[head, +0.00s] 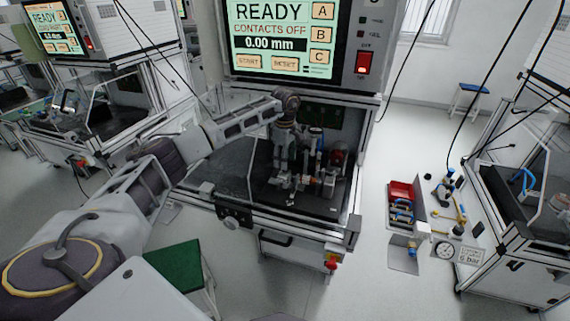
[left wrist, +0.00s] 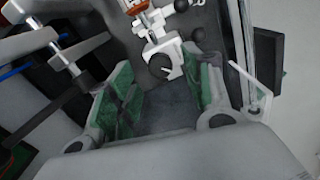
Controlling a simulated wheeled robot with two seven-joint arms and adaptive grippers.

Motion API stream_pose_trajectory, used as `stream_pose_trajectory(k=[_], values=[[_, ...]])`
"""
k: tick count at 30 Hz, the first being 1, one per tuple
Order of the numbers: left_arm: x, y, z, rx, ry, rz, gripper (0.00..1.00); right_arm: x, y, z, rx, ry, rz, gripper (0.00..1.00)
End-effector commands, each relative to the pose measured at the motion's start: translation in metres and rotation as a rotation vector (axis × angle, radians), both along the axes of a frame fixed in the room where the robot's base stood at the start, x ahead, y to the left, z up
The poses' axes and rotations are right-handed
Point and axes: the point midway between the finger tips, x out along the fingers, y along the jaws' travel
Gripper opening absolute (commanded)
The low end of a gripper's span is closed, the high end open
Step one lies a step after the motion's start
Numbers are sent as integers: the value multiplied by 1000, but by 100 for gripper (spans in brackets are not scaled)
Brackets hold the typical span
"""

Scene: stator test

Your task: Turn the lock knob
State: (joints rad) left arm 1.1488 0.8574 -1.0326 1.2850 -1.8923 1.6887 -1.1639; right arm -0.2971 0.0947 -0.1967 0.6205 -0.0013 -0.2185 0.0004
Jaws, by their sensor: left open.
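My left arm reaches into the test station's open bay, with my left gripper (head: 281,165) pointing down beside the fixture (head: 318,178). In the left wrist view my left gripper (left wrist: 156,85) is open, its green-padded fingers spread apart. A round dark knob on a white clamp-like part (left wrist: 162,66) lies just beyond and between the fingertips. I cannot tell whether they touch it. I cannot tell for certain which one is the lock knob. My right gripper is not in view.
The station screen (head: 283,38) reads READY, CONTACTS OFF, 0.00 mm. Metal posts (left wrist: 68,60) stand close on the left in the wrist view. A red bin (head: 401,203) and fittings lie at the right. A green-topped stool (head: 172,276) stands in front.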

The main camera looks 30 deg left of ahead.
Motion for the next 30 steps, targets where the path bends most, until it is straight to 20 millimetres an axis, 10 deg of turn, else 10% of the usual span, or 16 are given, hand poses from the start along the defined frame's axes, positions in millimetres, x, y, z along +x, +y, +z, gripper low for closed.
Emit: stream_pose_trajectory(k=[20,30], values=[[0,0,-27,1,0,0,49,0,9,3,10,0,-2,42],[0,0,-27,0,0,0,5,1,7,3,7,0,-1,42]])
